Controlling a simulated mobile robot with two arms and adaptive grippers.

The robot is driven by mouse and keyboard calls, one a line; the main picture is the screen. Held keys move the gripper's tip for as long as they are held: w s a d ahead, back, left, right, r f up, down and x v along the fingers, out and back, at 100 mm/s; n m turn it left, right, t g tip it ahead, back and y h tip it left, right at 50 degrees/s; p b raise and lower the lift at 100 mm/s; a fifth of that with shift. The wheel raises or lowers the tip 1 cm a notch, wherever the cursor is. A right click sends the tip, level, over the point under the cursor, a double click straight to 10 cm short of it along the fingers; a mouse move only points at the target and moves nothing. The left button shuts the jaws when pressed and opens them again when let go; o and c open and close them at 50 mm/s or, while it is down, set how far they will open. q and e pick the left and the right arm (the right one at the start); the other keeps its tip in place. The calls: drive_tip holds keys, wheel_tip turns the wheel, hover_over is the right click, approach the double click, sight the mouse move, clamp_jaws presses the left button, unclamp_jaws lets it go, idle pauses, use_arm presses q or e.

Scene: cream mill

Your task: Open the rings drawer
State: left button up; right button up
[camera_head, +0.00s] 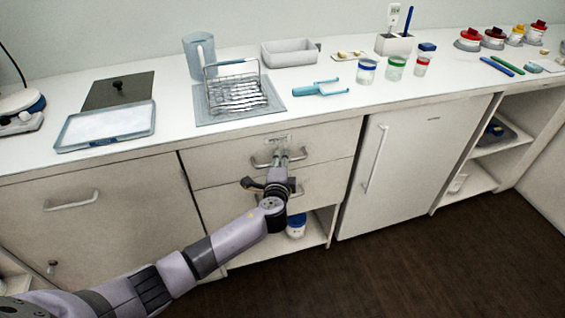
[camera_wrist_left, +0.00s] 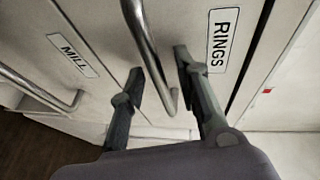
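The rings drawer (camera_head: 320,147) is the upper drawer of the middle cabinet, and its front looks flush and shut. The wrist view shows its RINGS label (camera_wrist_left: 222,40) and its metal bar handle (camera_wrist_left: 145,42). My left gripper (camera_head: 279,156) is at this handle in the head view. In the wrist view its two fingers (camera_wrist_left: 157,68) are spread, one on each side of the bar, with gaps visible. I cannot tell whether either finger touches it. The gripper partly hides the handle in the head view. My right gripper is not in view.
The MILL drawer (camera_wrist_left: 75,52) with its own handle (camera_wrist_left: 40,88) lies just below. The worktop (camera_head: 340,115) above holds a tray with a wire rack (camera_head: 232,88) near the edge. A white door (camera_head: 405,170) stands to the right. The floor (camera_head: 430,260) in front is clear.

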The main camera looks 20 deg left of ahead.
use_arm(q)
drive_tip(key=shift+c, duration=0.2)
clamp_jaws()
idle(0.7)
